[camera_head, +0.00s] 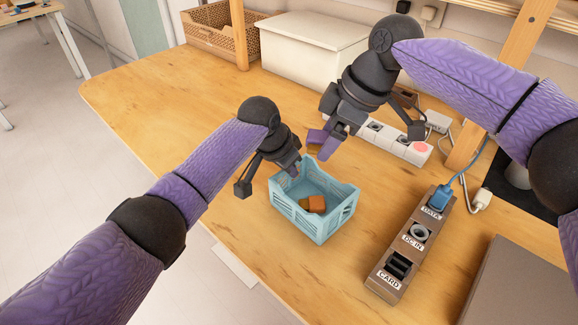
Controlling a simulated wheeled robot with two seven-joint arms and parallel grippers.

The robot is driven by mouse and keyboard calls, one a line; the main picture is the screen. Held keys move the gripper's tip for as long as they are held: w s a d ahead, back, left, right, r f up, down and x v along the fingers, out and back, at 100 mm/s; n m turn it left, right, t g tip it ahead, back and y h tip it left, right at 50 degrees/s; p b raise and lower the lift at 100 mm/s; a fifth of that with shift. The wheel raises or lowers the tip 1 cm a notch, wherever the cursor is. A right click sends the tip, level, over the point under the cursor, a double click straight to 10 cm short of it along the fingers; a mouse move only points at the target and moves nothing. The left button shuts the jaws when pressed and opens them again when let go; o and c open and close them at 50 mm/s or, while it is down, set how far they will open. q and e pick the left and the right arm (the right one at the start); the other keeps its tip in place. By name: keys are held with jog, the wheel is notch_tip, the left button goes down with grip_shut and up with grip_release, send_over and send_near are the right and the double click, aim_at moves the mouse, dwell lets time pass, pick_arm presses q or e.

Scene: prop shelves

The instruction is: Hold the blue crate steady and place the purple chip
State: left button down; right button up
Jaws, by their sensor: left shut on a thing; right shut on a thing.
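The light blue crate (318,228) stands on the wooden table with its open top up. My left gripper (287,167) is shut on its far left rim. An orange-brown piece (314,204) lies on the crate floor. My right gripper (338,134) is shut on the purple chip (328,149) and holds it above the crate's far edge, apart from the orange-brown piece. The fingers partly hide the chip's upper end. Another small purple and brown piece (314,140) shows just behind the chip; whether it touches the table I cannot tell.
A panel block (393,273) with a plugged blue connector (440,197) stands right of the crate. A white power strip (390,139) lies behind. A cream box (308,45) and a woven basket (208,30) stand at the back. The table's left part is clear.

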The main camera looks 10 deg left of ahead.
dwell(0.4)
jog(key=m+t+h, duration=0.1)
jog(key=m+t, duration=0.1)
jog(key=m, duration=0.4)
send_over(315, 203)
jog(key=s+d, duration=0.1)
notch_tip(315, 203, down, 6)
jog(key=shift+f, duration=1.8)
jog(key=shift+f, duration=2.25)
jog(key=o, duration=1)
jog(key=shift+o, duration=0.2)
jog(key=shift+r, duration=0.1)
